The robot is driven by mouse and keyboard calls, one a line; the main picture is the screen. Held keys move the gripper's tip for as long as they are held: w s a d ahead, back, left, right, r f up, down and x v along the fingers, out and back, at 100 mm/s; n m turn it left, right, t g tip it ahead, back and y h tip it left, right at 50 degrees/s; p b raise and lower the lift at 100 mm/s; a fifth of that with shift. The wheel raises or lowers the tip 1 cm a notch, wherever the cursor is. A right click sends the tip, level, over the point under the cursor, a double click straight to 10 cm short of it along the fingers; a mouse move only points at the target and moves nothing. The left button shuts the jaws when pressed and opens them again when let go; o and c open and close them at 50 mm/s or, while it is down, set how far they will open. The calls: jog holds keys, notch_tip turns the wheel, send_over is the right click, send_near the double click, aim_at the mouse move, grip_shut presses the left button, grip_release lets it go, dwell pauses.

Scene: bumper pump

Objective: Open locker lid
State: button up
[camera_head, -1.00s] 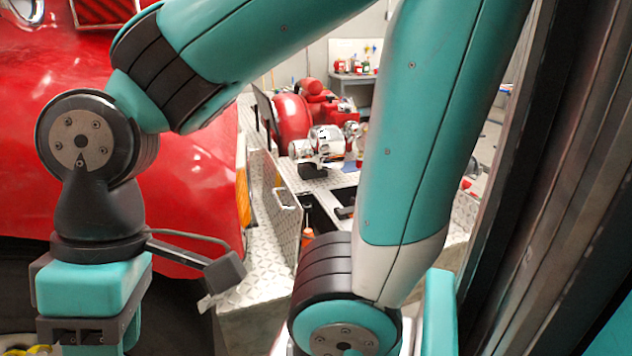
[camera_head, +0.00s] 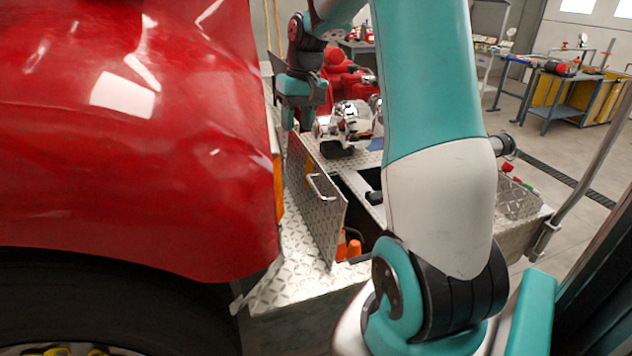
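The locker lid (camera_head: 329,218) is a diamond-plate metal panel with a silver handle (camera_head: 319,187). It stands up at a steep angle on the truck's bumper deck. The dark locker opening (camera_head: 362,207) shows to its right, with orange cones (camera_head: 350,247) inside. The lid is raised and the opening is partly covered by my arm. My gripper (camera_head: 297,119) is beyond the lid's far end, pointing down, near the deck. Its fingers are small and partly hidden, so I cannot tell if they are open. I see no contact with the lid.
The red truck body (camera_head: 150,130) fills the left side, with a tyre (camera_head: 100,300) below. A chrome pump fitting (camera_head: 352,122) stands on the deck behind the locker. A grey pole (camera_head: 580,165) rises at the right. Open floor and workbenches (camera_head: 570,80) lie beyond.

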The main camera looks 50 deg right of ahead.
jog(key=m, duration=0.2)
send_near(315, 185)
jog(key=f+p, duration=0.1)
jog(key=f, duration=0.1)
jog(key=a+f+p, duration=0.1)
jog(key=f, duration=0.2)
jog(key=f+p, duration=0.1)
jog(key=f, duration=0.2)
jog(key=shift+w+a+f, duration=0.15)
jog(key=shift+w+f, duration=0.1)
jog(key=shift+w, duration=0.15)
grip_shut()
